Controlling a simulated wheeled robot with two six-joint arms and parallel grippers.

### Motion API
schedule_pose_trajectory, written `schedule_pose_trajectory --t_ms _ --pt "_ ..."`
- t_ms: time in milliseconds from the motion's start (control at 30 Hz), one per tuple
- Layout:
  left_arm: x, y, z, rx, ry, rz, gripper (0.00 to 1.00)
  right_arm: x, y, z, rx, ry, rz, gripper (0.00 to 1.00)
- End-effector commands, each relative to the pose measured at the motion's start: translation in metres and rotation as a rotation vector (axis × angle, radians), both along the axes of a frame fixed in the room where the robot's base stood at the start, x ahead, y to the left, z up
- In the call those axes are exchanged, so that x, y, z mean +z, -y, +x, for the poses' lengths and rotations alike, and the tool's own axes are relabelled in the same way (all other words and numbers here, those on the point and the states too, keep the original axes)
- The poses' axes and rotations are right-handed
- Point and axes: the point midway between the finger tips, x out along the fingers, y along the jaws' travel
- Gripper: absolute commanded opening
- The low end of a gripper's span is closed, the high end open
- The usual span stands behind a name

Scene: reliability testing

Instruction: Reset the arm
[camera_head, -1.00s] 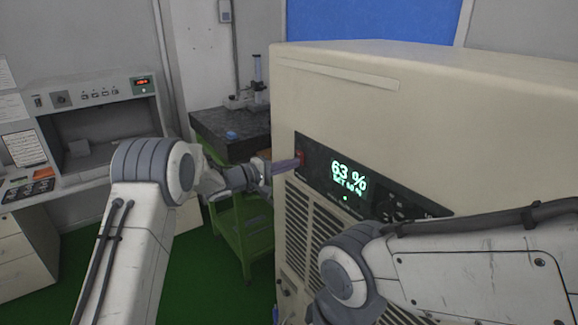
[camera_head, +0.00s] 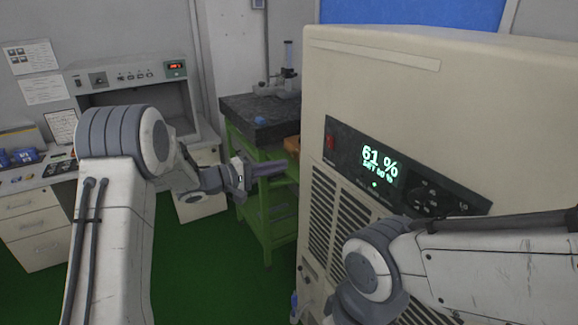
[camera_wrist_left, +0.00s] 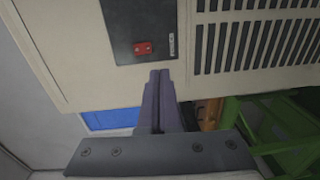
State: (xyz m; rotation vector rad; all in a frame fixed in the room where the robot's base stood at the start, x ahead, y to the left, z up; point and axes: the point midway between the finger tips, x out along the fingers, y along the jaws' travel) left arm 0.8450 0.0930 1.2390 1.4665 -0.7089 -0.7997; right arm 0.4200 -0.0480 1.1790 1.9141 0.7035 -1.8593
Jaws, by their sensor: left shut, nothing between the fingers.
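My left gripper (camera_head: 268,169) is shut and empty. In the head view it points right, in front of the green stand and apart from the beige machine (camera_head: 400,85). In the left wrist view its closed fingers (camera_wrist_left: 158,100) point toward the machine's dark panel, below a red switch (camera_wrist_left: 143,48). The red switch (camera_head: 331,142) also shows at the left end of the panel in the head view.
A green stand (camera_head: 262,215) with a dark stone top (camera_head: 255,120) is behind my left gripper. A grey bench unit (camera_head: 130,75) and white drawers (camera_head: 35,230) are at the left. Open green floor (camera_head: 200,275) lies between the drawers and the machine.

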Motion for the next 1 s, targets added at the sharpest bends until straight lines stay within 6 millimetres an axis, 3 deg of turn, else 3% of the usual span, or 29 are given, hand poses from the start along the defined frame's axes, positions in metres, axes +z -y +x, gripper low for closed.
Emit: schedule_pose_trajectory --t_ms 433,567,667,767,867,967,1000 --pt "0.002 0.006 0.001 0.019 0.023 0.033 0.0 -0.001 0.0 0.0 0.0 0.0 0.0 0.7" --pt "0.008 0.027 0.008 0.11 0.116 0.199 0.0 -0.005 0.0 0.0 0.0 0.0 0.0 0.7" --pt "0.011 0.046 0.003 0.201 0.194 0.421 0.0 -0.01 0.0 0.0 0.001 0.0 0.0 0.7" --pt "0.005 0.058 -0.019 0.249 0.227 0.677 0.0 -0.015 0.0 0.0 0.001 0.0 0.0 0.7" --pt "-0.009 0.064 -0.06 0.22 0.217 0.93 0.0 -0.019 0.0 0.0 0.001 0.0 0.0 0.7" --pt "-0.029 0.067 -0.119 0.105 0.174 1.159 0.0 -0.023 0.0 0.0 0.001 0.0 0.0 0.7" --pt "-0.039 0.067 -0.148 0.031 0.153 1.241 0.0 -0.025 0.0 0.0 0.001 0.0 0.0 0.7"
